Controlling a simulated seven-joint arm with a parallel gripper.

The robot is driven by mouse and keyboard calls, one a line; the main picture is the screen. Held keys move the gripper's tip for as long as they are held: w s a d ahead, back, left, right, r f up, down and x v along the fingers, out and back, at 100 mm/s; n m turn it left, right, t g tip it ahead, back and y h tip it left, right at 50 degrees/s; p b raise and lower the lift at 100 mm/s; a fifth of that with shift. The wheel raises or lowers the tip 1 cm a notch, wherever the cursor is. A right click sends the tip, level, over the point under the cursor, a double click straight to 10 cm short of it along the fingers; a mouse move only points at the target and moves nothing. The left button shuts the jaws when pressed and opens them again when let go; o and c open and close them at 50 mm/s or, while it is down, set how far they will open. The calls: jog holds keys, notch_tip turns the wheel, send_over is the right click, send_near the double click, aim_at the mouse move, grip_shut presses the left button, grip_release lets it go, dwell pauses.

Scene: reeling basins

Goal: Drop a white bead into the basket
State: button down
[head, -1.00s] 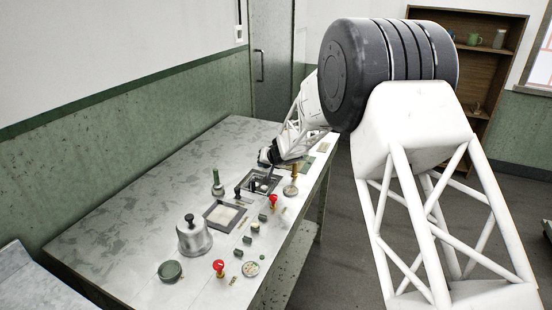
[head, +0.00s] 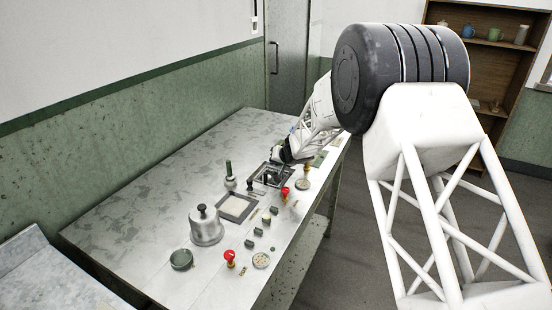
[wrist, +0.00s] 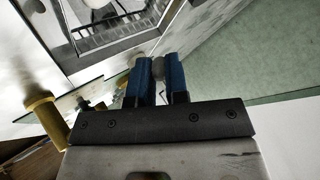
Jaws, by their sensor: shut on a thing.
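My gripper (wrist: 160,75) shows two blue fingers in the wrist view, closed on a small pale, round thing (wrist: 159,69) that looks like the white bead. The fingers partly hide it. A dark slotted basket-like rack (wrist: 112,32) lies inside a framed basin at the top left of that view, apart from the fingertips. In the head view my gripper (head: 281,155) is at the far end of the table, just above and beside the far dark-framed basin (head: 259,183). The bead cannot be made out there.
A second framed basin (head: 237,208) with a pale inside lies nearer. The table's left side (head: 150,190) is clear.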

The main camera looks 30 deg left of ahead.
jog(key=shift+f, duration=2.05)
jog(key=c, duration=0.6)
grip_release()
jog(key=shift+c, duration=0.2)
jog(key=shift+f, duration=0.1)
jog(key=shift+r, duration=4.1)
